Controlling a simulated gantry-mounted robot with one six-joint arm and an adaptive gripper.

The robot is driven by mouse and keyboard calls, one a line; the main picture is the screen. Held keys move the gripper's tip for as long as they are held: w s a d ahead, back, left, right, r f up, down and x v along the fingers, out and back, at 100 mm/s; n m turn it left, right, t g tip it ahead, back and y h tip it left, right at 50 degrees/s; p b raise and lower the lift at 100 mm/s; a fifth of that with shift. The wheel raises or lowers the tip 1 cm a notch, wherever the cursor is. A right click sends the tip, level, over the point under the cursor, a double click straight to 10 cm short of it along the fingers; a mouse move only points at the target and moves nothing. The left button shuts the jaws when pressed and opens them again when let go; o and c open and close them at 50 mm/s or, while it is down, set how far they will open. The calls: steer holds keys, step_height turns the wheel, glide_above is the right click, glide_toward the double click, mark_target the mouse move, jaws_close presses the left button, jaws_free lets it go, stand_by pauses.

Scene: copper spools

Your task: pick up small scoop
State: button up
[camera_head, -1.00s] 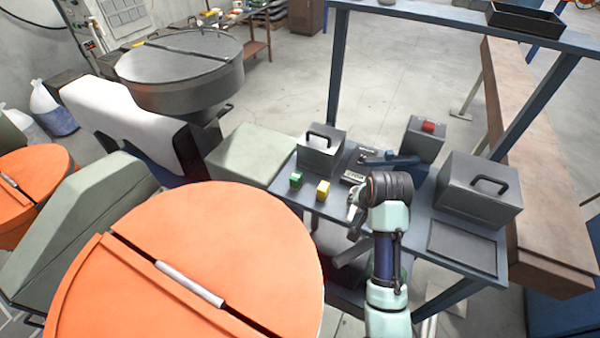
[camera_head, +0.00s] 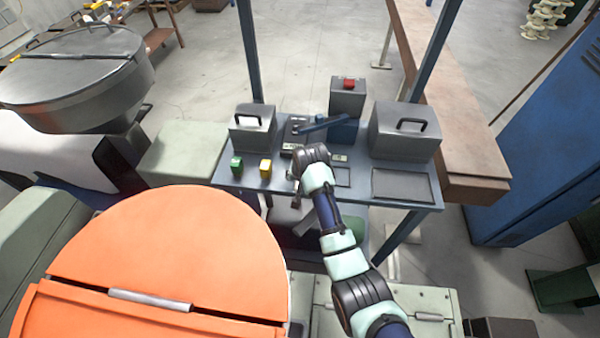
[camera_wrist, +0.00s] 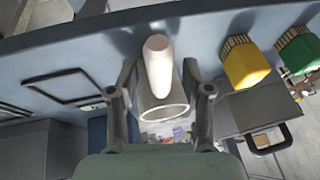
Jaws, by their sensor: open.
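A small scoop with a pale rounded handle (camera_wrist: 158,62) and a grey open-mouthed cup (camera_wrist: 163,108) shows in the wrist view. My gripper (camera_wrist: 163,96) is open, with one finger on each side of the scoop. Gaps show between the fingers and the scoop, and I cannot tell how far it is in depth. In the head view my gripper (camera_head: 297,186) is at the front edge of the blue-grey table (camera_head: 225,178), and the scoop cannot be made out there.
Grey handled boxes (camera_head: 253,130) (camera_head: 403,135) stand at both sides of the table. A dark flat tray (camera_head: 402,185) lies at right. An orange round lid (camera_head: 170,255) is at front left.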

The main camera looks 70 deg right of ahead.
jaws_close()
steer(key=shift+r, duration=0.15)
